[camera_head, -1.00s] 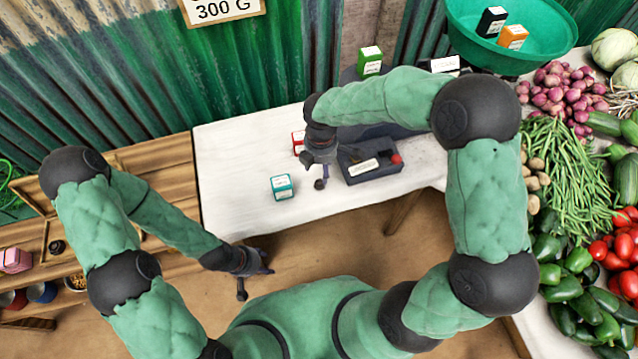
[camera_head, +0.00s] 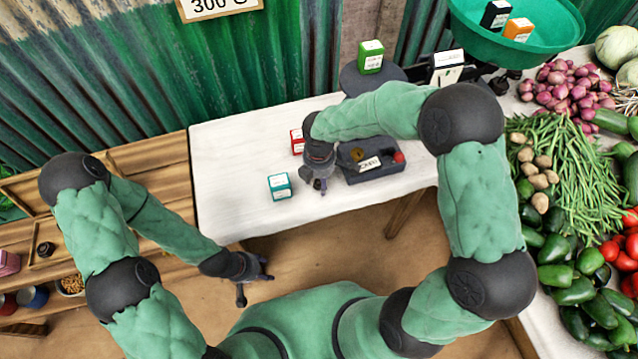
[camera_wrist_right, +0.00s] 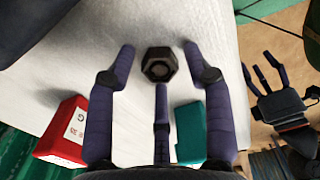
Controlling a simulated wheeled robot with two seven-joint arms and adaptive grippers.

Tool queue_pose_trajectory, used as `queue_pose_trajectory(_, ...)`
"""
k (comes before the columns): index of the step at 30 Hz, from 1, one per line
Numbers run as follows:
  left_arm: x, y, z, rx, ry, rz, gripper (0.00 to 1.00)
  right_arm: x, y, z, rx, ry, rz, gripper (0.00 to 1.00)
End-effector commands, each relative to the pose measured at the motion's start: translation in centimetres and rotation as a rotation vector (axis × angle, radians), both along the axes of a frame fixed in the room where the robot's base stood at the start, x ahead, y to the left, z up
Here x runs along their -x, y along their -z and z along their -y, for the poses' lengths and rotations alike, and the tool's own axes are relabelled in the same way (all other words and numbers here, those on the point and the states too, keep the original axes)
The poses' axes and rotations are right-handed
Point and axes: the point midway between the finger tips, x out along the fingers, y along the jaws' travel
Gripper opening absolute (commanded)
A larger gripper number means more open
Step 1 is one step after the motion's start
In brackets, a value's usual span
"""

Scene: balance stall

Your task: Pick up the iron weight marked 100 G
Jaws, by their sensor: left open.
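A dark hexagonal iron weight (camera_wrist_right: 159,64) with a round recess on top stands on the white table in the right wrist view. I cannot read its mark. My right gripper (camera_wrist_right: 159,58) is open, with its fingertips spread around the weight and apart from it. In the head view the right gripper (camera_head: 319,184) points down over the table, left of the dark tray, and largely hides the weight. My left gripper (camera_head: 252,277) is open and empty, in front of the table's near edge; it also shows in the right wrist view (camera_wrist_right: 284,106).
A teal box (camera_head: 279,186) and a red box (camera_head: 297,141) stand close to the right gripper. The dark tray (camera_head: 372,174) holds a brass piece, a label and a red knob. Behind are a green box (camera_head: 371,57) and a green pan (camera_head: 480,40). The table's left part is clear.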

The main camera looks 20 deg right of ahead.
Motion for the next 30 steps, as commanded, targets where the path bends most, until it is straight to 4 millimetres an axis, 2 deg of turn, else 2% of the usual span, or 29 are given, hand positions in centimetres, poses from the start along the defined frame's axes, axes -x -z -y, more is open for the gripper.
queue_pose_trajectory(1,0.0,0.0,0.0,0.0,0.0,0.0,0.55,0.0,0.0,0.0,0.0,0.0,0.0,0.29)
queue_pose_trajectory(4,0.0,0.0,0.0,0.0,0.0,0.0,0.55,0.0,0.0,0.0,0.0,0.0,0.0,0.0)
queue_pose_trajectory(14,0.0,0.0,0.0,0.0,0.0,0.0,0.55,0.0,0.0,0.0,0.0,0.0,-0.001,0.0)
queue_pose_trajectory(20,0.0,-0.7,0.0,0.0,0.0,0.0,0.55,0.0,-1.0,0.0,0.0,0.0,0.0,0.0)
queue_pose_trajectory(26,0.0,-2.4,0.0,0.0,0.0,0.0,0.55,-0.1,-3.4,0.0,0.0,0.001,0.002,0.0)
queue_pose_trajectory(30,0.0,-3.8,0.0,0.0,0.0,0.0,0.55,1.6,-6.0,1.1,0.0,0.003,0.003,0.0)
